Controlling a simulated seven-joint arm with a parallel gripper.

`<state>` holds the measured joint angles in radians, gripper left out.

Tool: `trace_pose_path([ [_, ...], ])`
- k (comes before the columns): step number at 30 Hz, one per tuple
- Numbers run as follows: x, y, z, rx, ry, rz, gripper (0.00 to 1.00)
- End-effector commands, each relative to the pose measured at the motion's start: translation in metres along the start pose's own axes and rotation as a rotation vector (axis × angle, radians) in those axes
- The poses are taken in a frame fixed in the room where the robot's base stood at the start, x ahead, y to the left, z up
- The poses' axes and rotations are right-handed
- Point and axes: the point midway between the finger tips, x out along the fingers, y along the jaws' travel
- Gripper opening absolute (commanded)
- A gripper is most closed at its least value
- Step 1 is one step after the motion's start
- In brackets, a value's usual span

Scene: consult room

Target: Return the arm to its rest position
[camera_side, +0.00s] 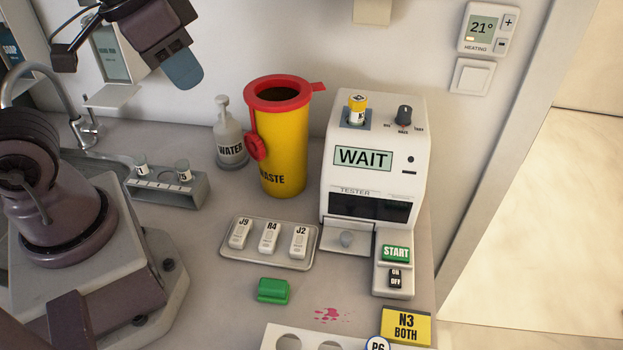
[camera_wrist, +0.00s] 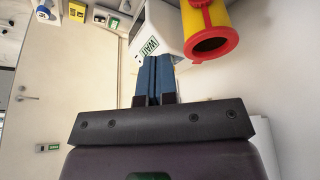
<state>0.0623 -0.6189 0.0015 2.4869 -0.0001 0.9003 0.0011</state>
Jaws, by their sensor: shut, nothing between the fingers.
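My gripper (camera_side: 184,72) is at the upper left of the side view, raised in front of the wall and well above the counter. In the wrist view its two blue fingers (camera_wrist: 153,80) are pressed together with nothing between them. My arm's base stands at the left of the side view. The gripper is apart from every object on the counter.
A yellow waste bin (camera_side: 284,150) with a red rim stands right of my gripper. A tester (camera_side: 378,130) reading WAIT is beside it. A water bottle (camera_side: 230,140), a vial rack (camera_side: 185,197), a tray (camera_side: 230,257) of cassettes and a green block (camera_side: 272,291) are below.

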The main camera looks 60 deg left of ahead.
Motion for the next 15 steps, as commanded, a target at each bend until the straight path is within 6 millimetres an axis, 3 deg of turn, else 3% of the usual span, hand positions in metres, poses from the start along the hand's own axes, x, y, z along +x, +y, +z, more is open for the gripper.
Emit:
trace_pose_path([
  [6, -0.023, -0.010, 0.002, -0.049, 0.116, -0.023, 0.00],
  [15, -0.024, -0.012, 0.001, -0.057, 0.119, -0.027, 0.00],
])
